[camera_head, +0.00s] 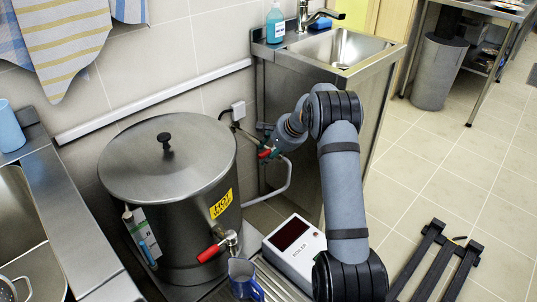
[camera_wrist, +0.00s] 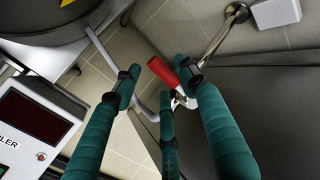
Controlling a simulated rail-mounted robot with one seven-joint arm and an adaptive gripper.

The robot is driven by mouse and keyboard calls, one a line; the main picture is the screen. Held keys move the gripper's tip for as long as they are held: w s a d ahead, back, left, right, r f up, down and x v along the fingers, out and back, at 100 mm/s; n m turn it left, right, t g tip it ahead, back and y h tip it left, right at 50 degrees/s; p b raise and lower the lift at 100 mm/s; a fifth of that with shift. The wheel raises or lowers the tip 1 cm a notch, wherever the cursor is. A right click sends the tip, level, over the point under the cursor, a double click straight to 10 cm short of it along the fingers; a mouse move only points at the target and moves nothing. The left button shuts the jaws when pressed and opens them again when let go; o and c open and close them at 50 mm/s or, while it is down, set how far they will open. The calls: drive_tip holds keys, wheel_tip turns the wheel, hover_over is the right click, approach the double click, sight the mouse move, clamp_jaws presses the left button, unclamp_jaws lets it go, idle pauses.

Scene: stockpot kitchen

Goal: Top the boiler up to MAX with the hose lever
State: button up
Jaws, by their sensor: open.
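The steel boiler (camera_head: 185,235) stands upright with its lid on. A gauge panel (camera_head: 141,232) with a blue column is on its left side; its marks are too small to read. The hose lever (camera_head: 264,154) is red and sits on the fill line by the wall; it also shows in the wrist view (camera_wrist: 164,74). My gripper (camera_head: 272,149) is at this lever, its green fingers spread open. In the wrist view, the lever lies between the fingertips of my gripper (camera_wrist: 157,84). I cannot tell whether they touch it.
A red-handled tap (camera_head: 212,250) is on the boiler's front, with a blue jug (camera_head: 244,279) below it. A white boiler box (camera_head: 296,246) with a dark display stands to the right. A sink cabinet (camera_head: 330,75) is behind my arm. A grey pipe (camera_head: 284,188) runs to the boiler.

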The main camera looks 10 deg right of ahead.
drive_tip(key=shift+c, duration=0.9)
clamp_jaws()
